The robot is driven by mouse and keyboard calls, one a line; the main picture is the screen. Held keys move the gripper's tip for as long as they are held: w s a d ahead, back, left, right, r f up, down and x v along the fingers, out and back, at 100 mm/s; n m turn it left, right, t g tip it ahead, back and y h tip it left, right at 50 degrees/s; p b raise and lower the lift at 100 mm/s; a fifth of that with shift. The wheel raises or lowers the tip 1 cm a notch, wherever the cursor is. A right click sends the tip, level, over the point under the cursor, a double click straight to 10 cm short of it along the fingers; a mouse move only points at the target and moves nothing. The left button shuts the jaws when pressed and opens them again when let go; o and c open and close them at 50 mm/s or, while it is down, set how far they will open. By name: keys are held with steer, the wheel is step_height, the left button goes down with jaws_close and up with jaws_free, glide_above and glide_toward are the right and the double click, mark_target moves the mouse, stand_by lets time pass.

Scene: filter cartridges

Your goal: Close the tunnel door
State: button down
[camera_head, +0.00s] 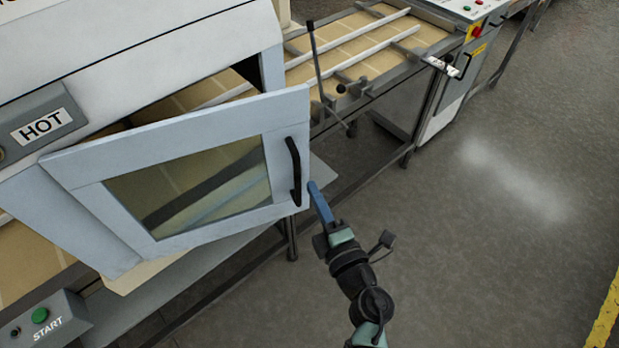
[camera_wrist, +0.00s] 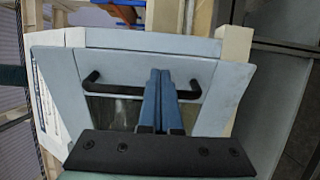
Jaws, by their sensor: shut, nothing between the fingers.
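The tunnel door (camera_head: 88,170) is a pale grey-blue framed panel with a window and a black bar handle (camera_head: 294,170) near its right edge. It stands swung out from the tunnel housing, with a gap behind its top edge. My gripper (camera_head: 314,187) has blue fingers and is shut, with its tips beside the door's right edge, just below and right of the handle. In the wrist view, the shut fingers (camera_wrist: 158,80) overlap the handle (camera_wrist: 208,88) near its middle, in front of the door face (camera_wrist: 222,95). I cannot tell whether they touch the door.
The tunnel housing has a HOT label (camera_head: 40,125). A START box (camera_head: 42,318) with a green button sits at lower left. A conveyor with guide rails (camera_head: 350,38) runs to a control cabinet (camera_head: 462,75) at upper right. The floor at right is clear.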

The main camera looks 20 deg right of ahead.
mark_target(303, 171)
steer(key=shift+w, duration=1.6)
